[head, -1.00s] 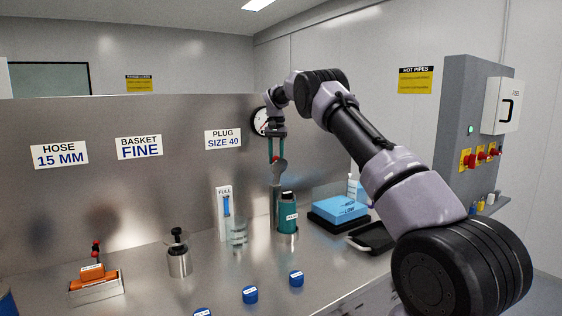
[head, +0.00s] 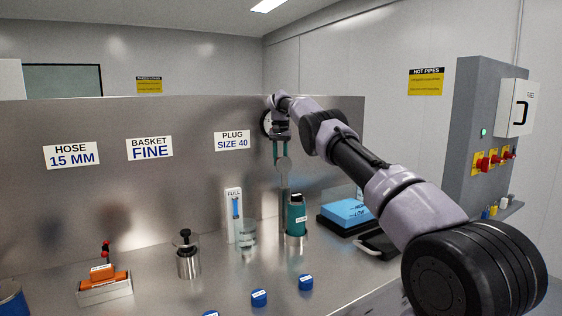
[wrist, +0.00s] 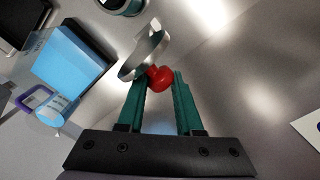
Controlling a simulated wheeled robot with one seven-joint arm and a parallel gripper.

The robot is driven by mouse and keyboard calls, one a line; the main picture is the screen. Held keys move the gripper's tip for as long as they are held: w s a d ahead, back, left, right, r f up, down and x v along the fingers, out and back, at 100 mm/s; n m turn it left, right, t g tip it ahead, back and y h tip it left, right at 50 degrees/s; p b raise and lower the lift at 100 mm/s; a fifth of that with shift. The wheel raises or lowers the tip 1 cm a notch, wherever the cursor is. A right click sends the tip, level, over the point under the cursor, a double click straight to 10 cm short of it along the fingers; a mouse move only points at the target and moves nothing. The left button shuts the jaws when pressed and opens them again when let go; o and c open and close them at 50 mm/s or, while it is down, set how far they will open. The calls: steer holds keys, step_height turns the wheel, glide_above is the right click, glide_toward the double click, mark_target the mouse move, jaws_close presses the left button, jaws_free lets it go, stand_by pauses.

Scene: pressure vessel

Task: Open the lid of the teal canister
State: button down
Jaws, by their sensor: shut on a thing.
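The teal canister (head: 296,216) stands upright on the steel bench, its lower end in a steel cup or collar. A round grey metal disc (head: 283,165) on a thin upright post stands above and just behind it. My gripper (head: 280,154) hangs over this disc with its teal fingers pointing down. In the wrist view the fingertips are shut on a red ball knob (wrist: 160,78) beside a tilted, shiny metal disc (wrist: 144,57), which looks like the raised lid. A round dark opening with a teal rim (wrist: 122,4) is partly cut off at the top of the wrist view.
A clear glass (head: 247,232) and a FULL gauge (head: 234,215) stand left of the canister. A blue block on a black tray (head: 347,212) is at right. Blue caps (head: 259,298) lie in front. A metal back panel (head: 190,185) rises close behind.

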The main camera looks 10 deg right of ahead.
steer(key=shift+s+a, duration=0.1)
steer(key=shift+a, duration=0.4)
steer(key=c, duration=0.5)
jaws_free()
steer(key=shift+d, duration=0.2)
steer(key=shift+d+r, duration=0.1)
